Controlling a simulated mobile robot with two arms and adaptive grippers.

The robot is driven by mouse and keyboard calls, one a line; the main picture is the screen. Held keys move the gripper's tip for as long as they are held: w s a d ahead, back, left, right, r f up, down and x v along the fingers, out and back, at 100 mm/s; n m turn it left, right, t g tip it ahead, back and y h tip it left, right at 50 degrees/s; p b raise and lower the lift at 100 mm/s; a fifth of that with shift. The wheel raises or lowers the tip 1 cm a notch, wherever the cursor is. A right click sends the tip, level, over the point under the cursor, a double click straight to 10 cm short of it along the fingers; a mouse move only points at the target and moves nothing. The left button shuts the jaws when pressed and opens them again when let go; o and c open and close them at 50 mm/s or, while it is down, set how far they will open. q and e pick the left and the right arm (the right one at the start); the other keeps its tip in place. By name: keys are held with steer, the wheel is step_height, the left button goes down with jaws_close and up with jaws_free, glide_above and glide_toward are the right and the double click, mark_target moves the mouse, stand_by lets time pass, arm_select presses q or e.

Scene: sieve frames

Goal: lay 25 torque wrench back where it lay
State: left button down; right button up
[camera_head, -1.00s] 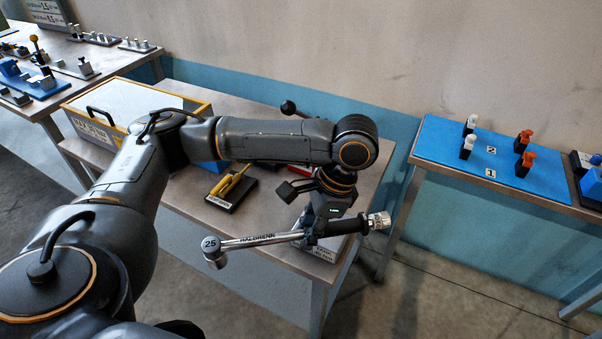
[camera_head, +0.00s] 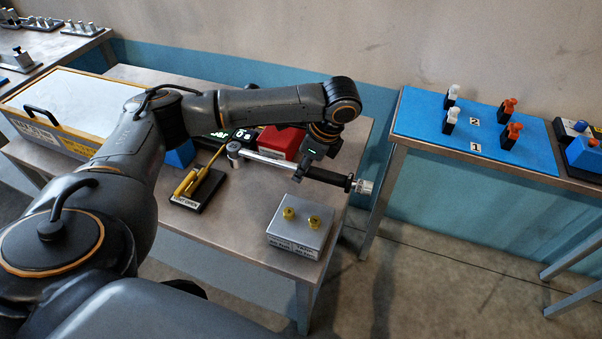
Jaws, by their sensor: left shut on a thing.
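The torque wrench (camera_head: 268,159) has a silver shaft, a round ratchet head at its left end and a black grip with a silver end at its right. My left gripper (camera_head: 318,170) is shut on it near the black grip, partly hidden by its own wrist. The wrench lies roughly level over the back right part of the middle table (camera_head: 240,252), in front of a red box (camera_head: 282,141). I cannot tell whether it touches anything below. Its grip end reaches past the table's right edge. My right gripper is not in view.
A lidded case (camera_head: 75,108) is at the left. A blue board with pegs (camera_head: 420,128) lies on the right table.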

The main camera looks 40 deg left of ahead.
arm_select(q)
steer(key=w+f, duration=0.1)
steer(key=w+a+f, duration=0.1)
steer(key=f, duration=0.1)
steer(key=w+f, duration=0.1)
steer(key=shift+a+f, duration=0.25)
steer(key=shift+a, duration=0.15)
steer(key=f, duration=0.1)
steer(key=f+p, duration=0.1)
steer(key=shift+w+a+f, duration=0.15)
steer(key=shift+a+f, duration=0.05)
steer(key=shift+f, duration=0.6)
steer(key=c, duration=1.1)
jaws_free()
steer(key=shift+d, duration=0.1)
steer(key=shift+c, duration=0.2)
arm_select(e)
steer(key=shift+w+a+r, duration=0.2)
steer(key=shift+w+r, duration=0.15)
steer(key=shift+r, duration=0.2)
